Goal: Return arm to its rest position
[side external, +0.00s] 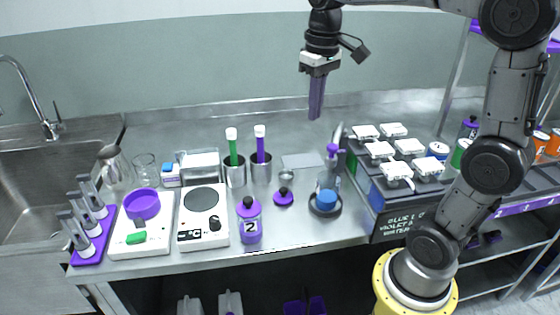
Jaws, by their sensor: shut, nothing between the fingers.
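My gripper (315,112) hangs high above the back of the steel bench, pointing straight down. Its long purple fingers are together with nothing between them. It is well clear of everything on the bench. My arm comes in from the right and reaches over the bench at the top of the view.
Below stand steel cups with a green tube (233,150) and a purple tube (261,148), a purple bottle marked 2 (249,222), a hotplate (203,218) and a blue-topped item (326,202). White-lidded blocks (380,150) sit right; a sink (40,190) is left. Air around the gripper is free.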

